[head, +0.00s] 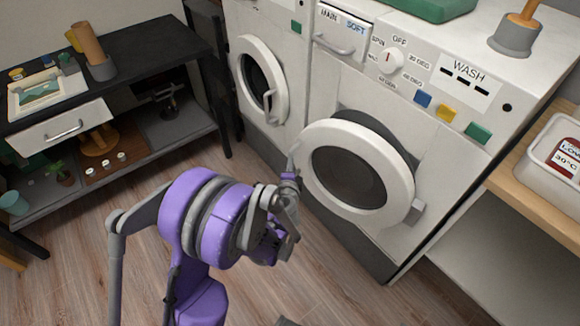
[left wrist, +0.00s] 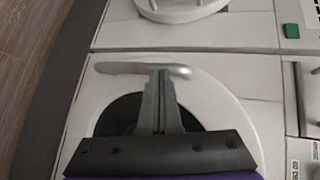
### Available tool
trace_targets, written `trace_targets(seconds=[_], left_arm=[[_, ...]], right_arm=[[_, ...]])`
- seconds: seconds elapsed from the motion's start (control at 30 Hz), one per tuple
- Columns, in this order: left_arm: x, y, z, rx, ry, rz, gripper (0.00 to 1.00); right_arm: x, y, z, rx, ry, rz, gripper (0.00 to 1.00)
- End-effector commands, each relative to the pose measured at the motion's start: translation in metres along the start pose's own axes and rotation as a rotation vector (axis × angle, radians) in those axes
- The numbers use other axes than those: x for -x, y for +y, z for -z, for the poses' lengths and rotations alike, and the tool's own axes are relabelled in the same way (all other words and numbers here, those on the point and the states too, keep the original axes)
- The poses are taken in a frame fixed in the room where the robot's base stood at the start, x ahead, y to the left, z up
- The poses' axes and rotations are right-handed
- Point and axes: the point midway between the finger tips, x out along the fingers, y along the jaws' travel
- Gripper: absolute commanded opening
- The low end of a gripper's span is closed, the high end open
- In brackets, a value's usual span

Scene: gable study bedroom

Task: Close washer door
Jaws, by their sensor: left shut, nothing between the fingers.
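The washer (head: 455,105), labelled WASH, has a round white door (head: 395,170) with dark glass. The door stands ajar: a dark gap shows behind its upper right edge, and its hinge is at the right. My left gripper (head: 290,174) is at the door's left rim, close to the pale handle (head: 295,155). In the left wrist view, the shut, empty fingers (left wrist: 160,78) reach over the door to the grey handle bar (left wrist: 120,68). Whether they touch it I cannot tell. My right gripper is out of view.
A second machine (head: 240,30) with its round door shut stands to the left. A black shelf table (head: 150,50) is at the far left. A wooden counter (head: 530,180) with a white tub (head: 545,150) is at the right. Wooden floor (head: 320,290) is clear in front.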

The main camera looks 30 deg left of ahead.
Motion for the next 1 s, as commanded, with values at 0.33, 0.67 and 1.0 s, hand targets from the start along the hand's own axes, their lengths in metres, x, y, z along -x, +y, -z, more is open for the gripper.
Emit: trace_targets(seconds=[0.33, 0.67, 1.0], left_arm=[[-0.048, -0.013, 0.018, -0.008, 0.025, -0.004, 0.0], [-0.099, -0.032, 0.05, -0.029, 0.094, 0.0, 0.0], [-0.102, -0.034, 0.052, -0.031, 0.096, 0.003, 0.0]], right_arm=[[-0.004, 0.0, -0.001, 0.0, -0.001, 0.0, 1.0], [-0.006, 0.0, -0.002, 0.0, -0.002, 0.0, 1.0], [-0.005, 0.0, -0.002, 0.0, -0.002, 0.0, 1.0]])
